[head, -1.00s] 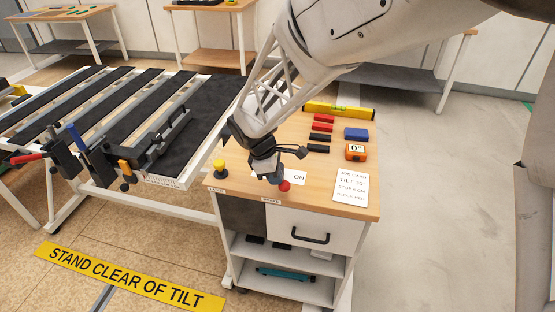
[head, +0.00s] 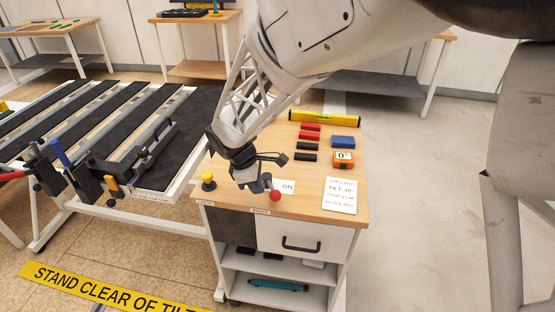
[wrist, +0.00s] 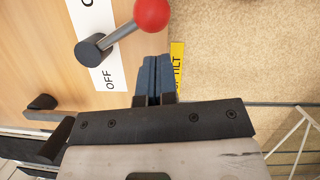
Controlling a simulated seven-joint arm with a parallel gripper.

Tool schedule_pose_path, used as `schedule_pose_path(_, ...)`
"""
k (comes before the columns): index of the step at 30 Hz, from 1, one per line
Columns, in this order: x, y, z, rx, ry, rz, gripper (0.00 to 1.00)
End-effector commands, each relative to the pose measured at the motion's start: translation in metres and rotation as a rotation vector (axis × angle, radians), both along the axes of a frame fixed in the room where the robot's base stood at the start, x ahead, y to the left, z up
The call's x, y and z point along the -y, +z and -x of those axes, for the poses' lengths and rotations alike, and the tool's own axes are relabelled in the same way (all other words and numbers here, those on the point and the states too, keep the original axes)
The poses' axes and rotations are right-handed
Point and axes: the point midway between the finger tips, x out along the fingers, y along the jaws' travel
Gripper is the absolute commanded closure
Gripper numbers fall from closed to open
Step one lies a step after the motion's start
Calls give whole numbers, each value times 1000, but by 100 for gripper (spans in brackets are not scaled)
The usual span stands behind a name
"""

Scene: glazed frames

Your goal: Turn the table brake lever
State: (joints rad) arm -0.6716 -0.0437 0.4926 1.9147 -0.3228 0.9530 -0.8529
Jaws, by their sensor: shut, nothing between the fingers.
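The brake lever has a red ball knob (head: 275,196) and stands at the front of the wooden cart top. In the wrist view the red ball (wrist: 152,14) sits on a grey rod (wrist: 121,34) rising from a dark round pivot (wrist: 88,48) on a white plate. An OFF label (wrist: 109,78) shows beside the pivot; an ON label (head: 287,187) shows in the head view. My gripper (head: 262,184) is low over the cart's front edge, close to the knob. Its blue fingertips (wrist: 155,74) are together and empty, with a gap to the ball in the wrist view.
A yellow knob (head: 208,181) stands left of the lever. A job card (head: 340,195), coloured blocks, an orange digital gauge (head: 343,158) and a yellow level (head: 338,116) lie on the cart. The slatted tilt table (head: 110,120) with clamps stands left.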

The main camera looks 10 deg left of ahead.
Motion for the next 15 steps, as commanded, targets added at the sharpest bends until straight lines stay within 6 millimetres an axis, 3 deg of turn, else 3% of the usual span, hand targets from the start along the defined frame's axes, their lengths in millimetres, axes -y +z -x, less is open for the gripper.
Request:
schedule_pose_path(3, -15, 8, 2, 3, 1, -3, 100)
schedule_pose_path(15, -33, 73, 4, 2, 1, -2, 100)
